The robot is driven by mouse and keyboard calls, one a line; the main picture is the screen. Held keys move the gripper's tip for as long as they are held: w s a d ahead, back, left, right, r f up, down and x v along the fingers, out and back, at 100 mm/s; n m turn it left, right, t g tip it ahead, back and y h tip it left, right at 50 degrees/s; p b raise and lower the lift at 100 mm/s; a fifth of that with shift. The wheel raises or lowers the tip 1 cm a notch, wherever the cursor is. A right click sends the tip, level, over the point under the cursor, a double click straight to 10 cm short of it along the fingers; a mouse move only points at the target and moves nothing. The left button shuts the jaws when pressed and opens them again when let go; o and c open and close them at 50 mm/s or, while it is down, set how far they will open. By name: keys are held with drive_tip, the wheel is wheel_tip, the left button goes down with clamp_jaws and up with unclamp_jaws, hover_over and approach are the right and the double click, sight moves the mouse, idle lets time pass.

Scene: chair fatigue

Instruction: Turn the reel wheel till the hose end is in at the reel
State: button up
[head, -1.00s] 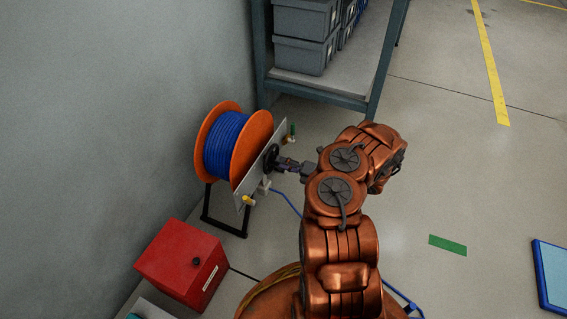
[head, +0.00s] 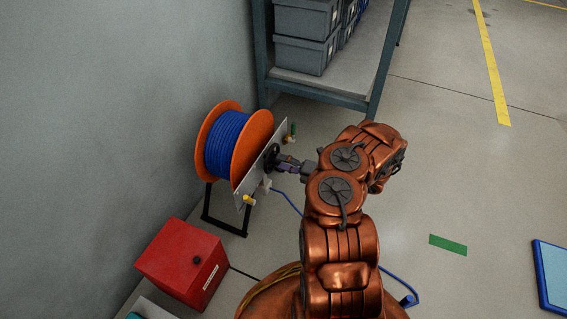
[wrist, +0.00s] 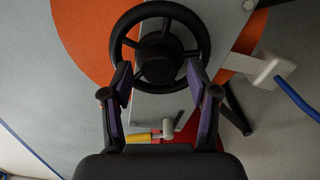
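The reel (head: 232,145) stands by the wall, with orange flanges and blue hose wound on its drum. Its black hand wheel (head: 271,158) is on the grey side plate; in the wrist view the wheel (wrist: 160,45) has spokes and a round hub. My gripper (head: 284,164) is at the wheel. In the wrist view its purple-padded fingers (wrist: 159,82) are apart, one on each side below the hub, overlapping the lower rim; contact is unclear. The blue hose (head: 287,203) runs from a pale guide (wrist: 263,70) behind my arm to its end (head: 409,300) on the floor.
A yellow-handled valve (head: 249,200) and a green-handled one (head: 291,130) sit on the plate. A red box (head: 183,262) stands in front of the reel, a shelf with grey bins (head: 303,53) behind. Floor to the right is mostly clear, with a blue-edged panel (head: 553,275).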

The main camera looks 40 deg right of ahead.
drive_tip(key=shift+s+d, duration=0.1)
drive_tip(key=v, duration=1.2)
idle(0.5)
